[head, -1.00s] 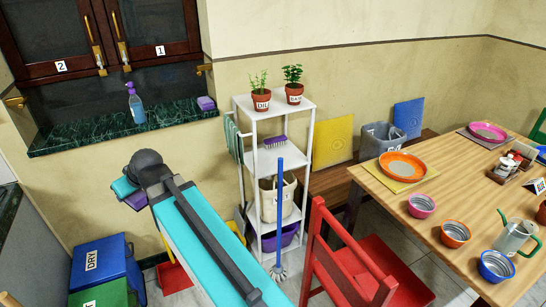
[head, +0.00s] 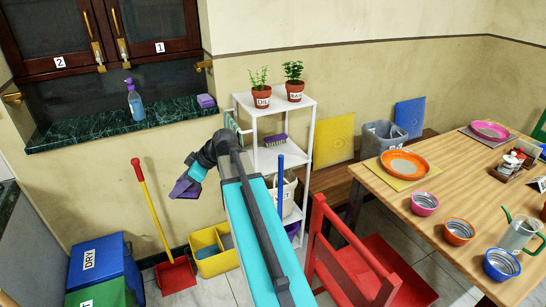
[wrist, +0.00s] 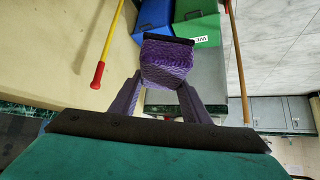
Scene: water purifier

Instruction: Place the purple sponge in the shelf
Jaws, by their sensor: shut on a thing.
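The purple sponge (wrist: 167,62) is a textured block with a dark strip on its far edge, held between the two fingertips in the wrist view. My gripper (wrist: 160,82) is shut on it. In the head view my gripper (head: 184,189) hangs in the air left of the shelf, and sponge and fingers are hard to tell apart there. The shelf (head: 298,157) is a white open rack against the wall. Its top holds two potted plants, and a purple brush (head: 276,140) lies on the level below. My arm hides part of its lower levels.
A purple block (head: 206,101) and a spray bottle (head: 136,102) stand on the green sill. A red chair (head: 340,250) is right of the shelf's front. A red dustpan (head: 175,274), yellow bucket (head: 212,250) and blue bin (head: 98,258) stand on the floor at left.

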